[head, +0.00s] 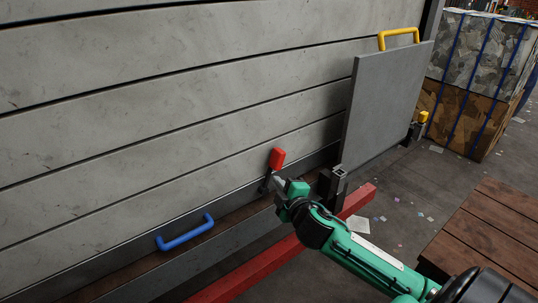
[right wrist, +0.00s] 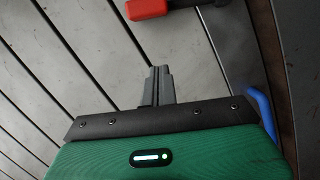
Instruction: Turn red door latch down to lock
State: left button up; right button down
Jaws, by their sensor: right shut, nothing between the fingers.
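The red door latch (head: 277,158) stands low in front of the slatted wall in the head view, its red grip up on a dark stem, tilted slightly right. Its red end also shows at the top edge of the right wrist view (right wrist: 146,8). My right gripper (head: 279,183) is just below the red grip, close to the stem. Its fingers (right wrist: 158,85) are shut with nothing between them; in the right wrist view a gap shows between them and the red grip. The foot of the stem is partly hidden in the head view. My left gripper is not in view.
A blue handle (head: 185,233) is left of the latch. A grey panel (head: 385,105) with a yellow handle (head: 398,37) stands at right. A red beam (head: 235,282) runs along the floor. A wooden platform (head: 490,235) and strapped bales (head: 468,120) are at right.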

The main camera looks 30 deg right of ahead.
aim_at(274, 163)
jog(key=w+d+p, duration=0.1)
jog(key=w+p, duration=0.1)
jog(key=w, duration=0.1)
jog(key=w+d+p, duration=0.1)
jog(key=w, duration=0.2)
jog(key=w+d+p, duration=0.2)
jog(key=w, duration=0.2)
jog(key=shift+f+p, duration=0.3)
jog(key=shift+f, duration=0.05)
jog(key=shift+d+f, duration=0.25)
jog(key=shift+d, duration=0.3)
jog(key=shift+w+f, duration=0.1)
jog(key=shift+w, duration=0.05)
